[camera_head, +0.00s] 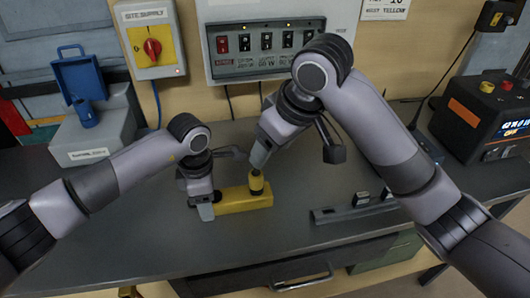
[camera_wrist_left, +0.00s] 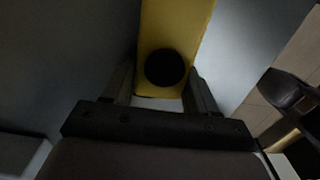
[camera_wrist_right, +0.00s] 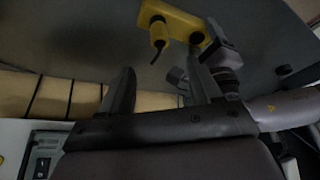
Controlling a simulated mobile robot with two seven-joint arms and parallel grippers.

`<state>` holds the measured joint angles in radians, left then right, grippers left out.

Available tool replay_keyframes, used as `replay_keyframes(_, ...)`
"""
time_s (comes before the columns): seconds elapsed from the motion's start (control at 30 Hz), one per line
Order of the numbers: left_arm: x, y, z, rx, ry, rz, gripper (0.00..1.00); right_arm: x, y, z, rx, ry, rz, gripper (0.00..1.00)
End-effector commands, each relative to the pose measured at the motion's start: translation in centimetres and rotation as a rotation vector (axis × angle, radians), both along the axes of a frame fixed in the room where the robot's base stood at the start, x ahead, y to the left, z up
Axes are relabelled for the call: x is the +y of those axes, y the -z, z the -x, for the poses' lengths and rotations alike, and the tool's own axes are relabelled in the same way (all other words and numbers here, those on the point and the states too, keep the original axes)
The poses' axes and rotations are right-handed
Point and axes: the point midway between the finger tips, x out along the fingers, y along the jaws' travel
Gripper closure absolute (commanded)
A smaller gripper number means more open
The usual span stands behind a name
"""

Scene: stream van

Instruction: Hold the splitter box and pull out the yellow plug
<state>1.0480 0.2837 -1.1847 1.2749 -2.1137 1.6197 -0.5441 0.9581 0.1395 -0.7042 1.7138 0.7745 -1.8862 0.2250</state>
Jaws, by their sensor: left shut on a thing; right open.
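The yellow splitter box (camera_head: 232,201) lies on the grey worktop, and it fills the top middle of the left wrist view (camera_wrist_left: 172,25). My left gripper (camera_head: 203,197) is shut on its left end. A round black socket (camera_wrist_left: 166,67) shows between the left fingers. The yellow plug (camera_head: 257,187) with a dark end stands up from the box's right part. In the right wrist view the plug (camera_wrist_right: 159,33) juts from the box with its dark stub towards me. My right gripper (camera_head: 296,150) is open and empty, above and to the right of the plug, not touching it.
A dark strip with small blocks (camera_head: 353,210) lies to the right on the worktop. A switch panel (camera_head: 275,45) and a red rotary switch (camera_head: 152,48) are on the back wall. A grey case (camera_head: 95,135) stands left, an orange-black unit (camera_head: 485,115) right. The worktop's front is clear.

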Motion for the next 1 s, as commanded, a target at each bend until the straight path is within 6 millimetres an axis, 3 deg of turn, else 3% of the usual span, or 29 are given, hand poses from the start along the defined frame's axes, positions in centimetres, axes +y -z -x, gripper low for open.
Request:
replay_keyframes(0.17, 0.0, 0.0, 0.0, -0.001, 0.0, 0.001, 0.84, 0.4, 1.5, -0.4, 0.008, 0.018, 0.009, 0.37)
replay_keyframes(0.6, 0.0, -0.1, 0.0, -0.001, 0.0, 0.001, 0.84, 2.5, 8.9, -2.6, 0.008, 0.015, 0.008, 0.37)
replay_keyframes(0.8, 0.0, -0.1, -0.1, -0.001, 0.0, 0.002, 0.84, 3.0, 10.6, -3.2, 0.006, 0.015, 0.007, 0.37)
replay_keyframes(1.0, 0.0, -0.1, -0.1, -0.001, 0.0, 0.002, 0.84, 3.1, 11.0, -3.4, 0.004, 0.014, 0.006, 0.37)
